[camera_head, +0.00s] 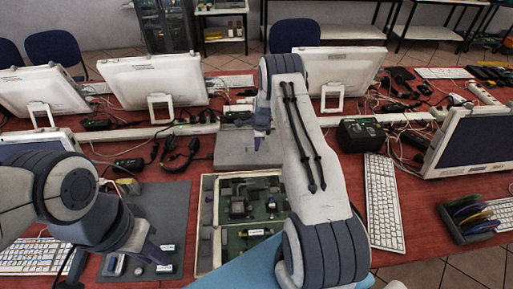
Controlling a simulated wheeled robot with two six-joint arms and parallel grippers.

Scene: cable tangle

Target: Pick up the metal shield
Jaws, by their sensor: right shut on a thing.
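My right arm reaches across the middle of the head view, and its gripper (260,138) points down at a grey pad (228,157) behind the open circuit-board case. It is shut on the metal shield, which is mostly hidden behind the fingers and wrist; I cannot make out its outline. My left gripper (146,253) hangs low over the dark grey mat (173,207) at the left, near a small metallic piece and small cylinders (165,268). How far its fingers are apart is unclear.
The open case with green boards (237,238) lies partly under my right arm. A black box (361,134) and a white keyboard (383,205) stand to the right. Dark cables (181,158) tangle behind the mat. A rack of coloured discs (466,217) is at far right.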

